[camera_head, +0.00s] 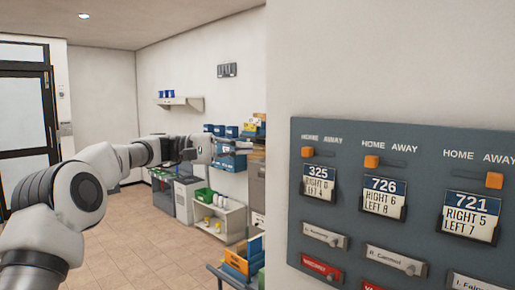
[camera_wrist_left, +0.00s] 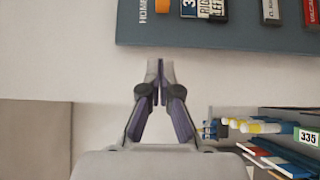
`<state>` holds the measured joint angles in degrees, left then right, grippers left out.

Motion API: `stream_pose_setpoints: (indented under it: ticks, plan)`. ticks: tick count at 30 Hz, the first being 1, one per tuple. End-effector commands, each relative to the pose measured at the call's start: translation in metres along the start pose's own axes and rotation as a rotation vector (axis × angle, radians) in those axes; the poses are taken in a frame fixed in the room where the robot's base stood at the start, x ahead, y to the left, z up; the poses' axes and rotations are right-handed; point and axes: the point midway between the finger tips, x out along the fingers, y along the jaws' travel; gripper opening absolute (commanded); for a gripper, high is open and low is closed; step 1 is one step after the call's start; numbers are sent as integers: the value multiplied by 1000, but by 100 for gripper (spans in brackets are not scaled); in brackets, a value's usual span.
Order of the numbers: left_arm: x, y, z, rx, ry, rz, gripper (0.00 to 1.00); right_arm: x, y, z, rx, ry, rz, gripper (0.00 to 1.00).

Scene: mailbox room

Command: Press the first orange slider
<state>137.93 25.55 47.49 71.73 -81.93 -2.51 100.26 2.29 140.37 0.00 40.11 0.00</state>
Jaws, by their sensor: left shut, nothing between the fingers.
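The grey-blue panel (camera_head: 420,148) on the right wall has a row of orange sliders under HOME and AWAY labels. The first orange slider (camera_head: 307,151), above card 325, sits at the HOME end. The second orange slider (camera_head: 371,161), above card 726, is also toward HOME. The third orange slider (camera_head: 494,180), above card 721, is toward AWAY. My left gripper (camera_head: 212,149) is shut and empty, left of the panel and apart from it. In the left wrist view, its closed fingertips (camera_wrist_left: 160,66) point toward the panel's edge, below the first slider (camera_wrist_left: 163,6).
Number cards such as 325 (camera_head: 318,183) and nameplates (camera_head: 325,236) sit below the sliders. A shelf unit (camera_head: 222,218) with bins and an orange box (camera_head: 240,262) stand behind at the left. The wall (camera_head: 345,60) beside the panel is bare.

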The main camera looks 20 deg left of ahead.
Motion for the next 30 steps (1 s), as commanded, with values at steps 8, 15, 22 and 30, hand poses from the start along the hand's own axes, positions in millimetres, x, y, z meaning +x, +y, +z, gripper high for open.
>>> stream_pose_setpoints:
  ticks: [8, 15, 22, 30]
  plan:
    - [61, 3, 1, -3, -2, -4, 0, -23, 0, 0, 0, 0, 0, 0]
    - [99, 3, 18, -4, -1, -2, 0, -36, 0, 0, 0, 0, 0, 0]
    - [110, 0, 29, -2, 1, -1, 0, -39, 0, 0, 0, 0, 0, 0]
    - [110, -1, 29, -2, 1, -1, 0, -37, 0, 0, 0, 0, 0, 0]
